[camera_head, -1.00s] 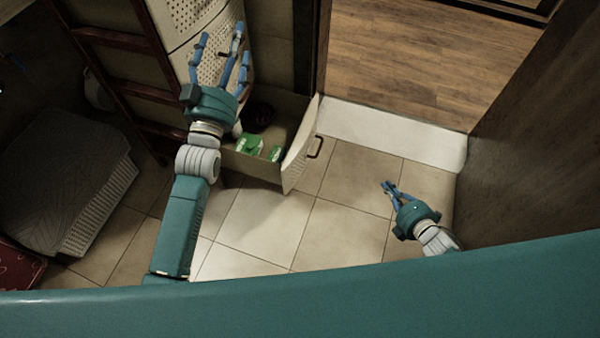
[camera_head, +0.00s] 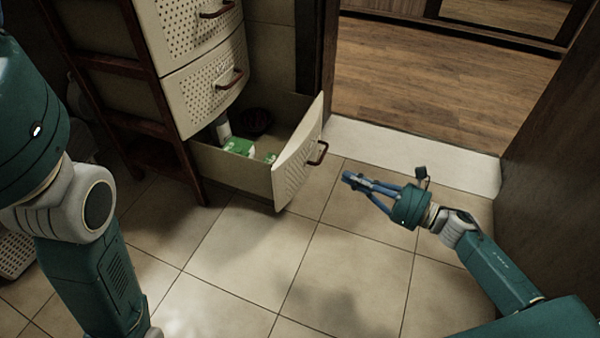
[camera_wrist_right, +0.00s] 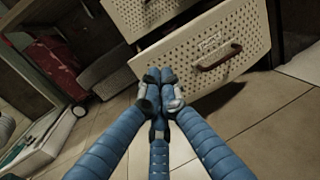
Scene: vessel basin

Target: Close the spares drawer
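The spares drawer (camera_head: 298,160) is the lowest drawer of a cream perforated cabinet and stands pulled well out. Its dark red handle (camera_head: 318,153) is on the front panel. In the right wrist view the drawer front (camera_wrist_right: 225,35) fills the upper right, with small, hard-to-read lettering above its handle (camera_wrist_right: 218,58). My right gripper (camera_head: 350,180) is to the right of the drawer front, apart from it, pointing left toward it. Its fingers are together and empty; the right wrist view (camera_wrist_right: 160,80) shows the tips meeting. My left gripper is outside the head view; only its arm shows.
Inside the drawer are green-and-white packs (camera_head: 240,147), a dark round item (camera_head: 258,121) and a grey bottle-like item (camera_head: 222,128). Two closed drawers (camera_head: 210,85) are above. A brown wooden frame (camera_head: 150,80) stands left. Tiled floor (camera_head: 335,265) is clear ahead of the drawer.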

